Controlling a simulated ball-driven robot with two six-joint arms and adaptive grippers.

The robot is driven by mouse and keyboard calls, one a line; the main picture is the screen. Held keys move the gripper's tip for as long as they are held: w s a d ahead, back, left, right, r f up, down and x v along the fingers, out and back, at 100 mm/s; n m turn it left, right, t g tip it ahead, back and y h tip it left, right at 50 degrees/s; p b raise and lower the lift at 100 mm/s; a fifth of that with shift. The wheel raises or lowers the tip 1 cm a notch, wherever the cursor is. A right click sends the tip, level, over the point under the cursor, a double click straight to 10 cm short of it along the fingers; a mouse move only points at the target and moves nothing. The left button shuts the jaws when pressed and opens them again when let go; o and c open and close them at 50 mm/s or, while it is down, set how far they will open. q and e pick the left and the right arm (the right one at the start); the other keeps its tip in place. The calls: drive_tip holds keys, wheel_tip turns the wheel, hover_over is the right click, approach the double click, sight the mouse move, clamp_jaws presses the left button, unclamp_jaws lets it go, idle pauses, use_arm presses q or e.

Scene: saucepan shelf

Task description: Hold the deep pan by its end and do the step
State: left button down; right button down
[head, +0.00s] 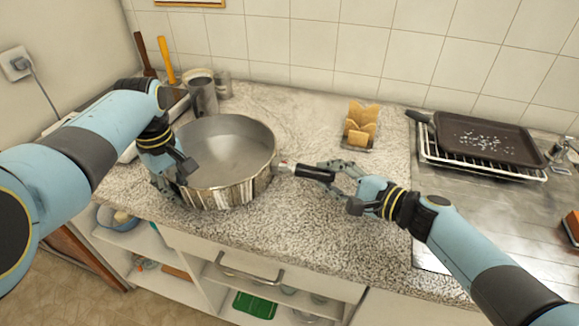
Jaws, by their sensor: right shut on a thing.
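The deep pan (232,188) is a wide steel pan near the front left of the stone counter, upright, with its open top facing up. Its short black handle (314,173) points right. My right gripper (336,173) is shut on the end of the handle, coming from the right. My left gripper (174,180) is at the pan's left side, close against its wall and rim. I cannot tell whether its fingers are open or shut, as the wrist partly covers them. Whether the pan's base touches the counter is not clear.
A toast rack (359,128) stands behind the handle. A dark baking tray (488,138) lies on a wire rack (478,167) at the right. Metal mugs (203,93) stand behind the pan. Open shelves (207,291) lie below the counter's front edge. The counter centre is clear.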

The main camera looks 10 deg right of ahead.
drive_tip(key=shift+w+a, duration=0.2)
drive_tip(key=shift+a, duration=0.2)
idle(0.7)
drive_tip(key=c, duration=0.9)
unclamp_jaws()
drive_tip(key=shift+c, duration=0.2)
drive_tip(key=shift+s, duration=0.1)
drive_tip(key=v, duration=1.2)
use_arm(q)
drive_tip(key=c, duration=1.4)
unclamp_jaws()
